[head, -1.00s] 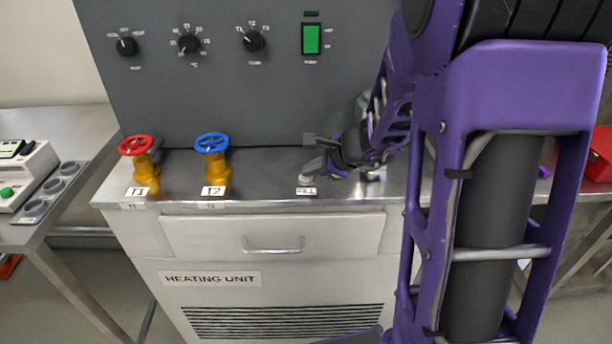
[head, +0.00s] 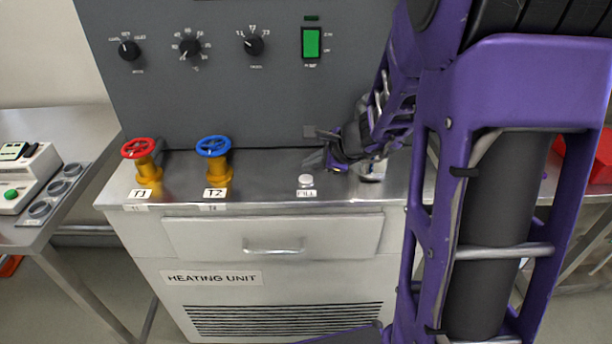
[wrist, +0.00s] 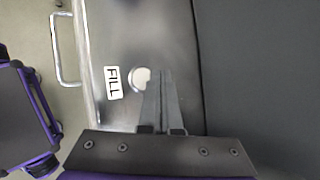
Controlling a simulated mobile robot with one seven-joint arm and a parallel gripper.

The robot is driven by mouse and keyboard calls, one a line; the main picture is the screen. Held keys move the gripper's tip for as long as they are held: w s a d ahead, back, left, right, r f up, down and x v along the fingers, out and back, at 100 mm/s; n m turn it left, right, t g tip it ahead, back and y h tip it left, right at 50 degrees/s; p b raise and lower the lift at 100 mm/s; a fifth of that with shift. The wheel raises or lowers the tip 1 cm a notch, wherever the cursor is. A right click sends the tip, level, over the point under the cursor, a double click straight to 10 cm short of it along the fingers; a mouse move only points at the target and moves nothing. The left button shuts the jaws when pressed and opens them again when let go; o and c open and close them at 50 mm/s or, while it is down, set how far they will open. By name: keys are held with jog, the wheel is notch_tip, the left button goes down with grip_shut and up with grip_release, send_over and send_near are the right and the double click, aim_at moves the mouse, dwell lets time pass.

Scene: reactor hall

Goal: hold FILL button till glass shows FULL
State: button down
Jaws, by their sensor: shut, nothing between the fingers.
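The FILL button (head: 306,181) is a small round white cap near the front of the steel top of the heating unit, with a FILL label (head: 307,193) in front of it. My gripper (head: 313,160) is shut and empty, behind the button and slightly to its right in the head view. In the wrist view, the shut fingers (wrist: 160,76) reach just beside the white button (wrist: 140,78); they look apart from it in the head view. A shiny, glassy piece (head: 373,170) shows under my wrist, mostly hidden. I cannot tell whether it is the glass, and no FULL reading is visible.
Valves T1 with a red wheel (head: 138,148) and T2 with a blue wheel (head: 213,146) stand left of the button. The grey panel (head: 230,100) rises behind, with knobs and a lit green switch (head: 311,42). The steel between T2 and FILL is clear.

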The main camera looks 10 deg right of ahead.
aim_at(311, 180)
notch_tip(311, 180, up, 4)
jog(key=p, duration=0.3)
jog(key=shift+r, duration=0.15)
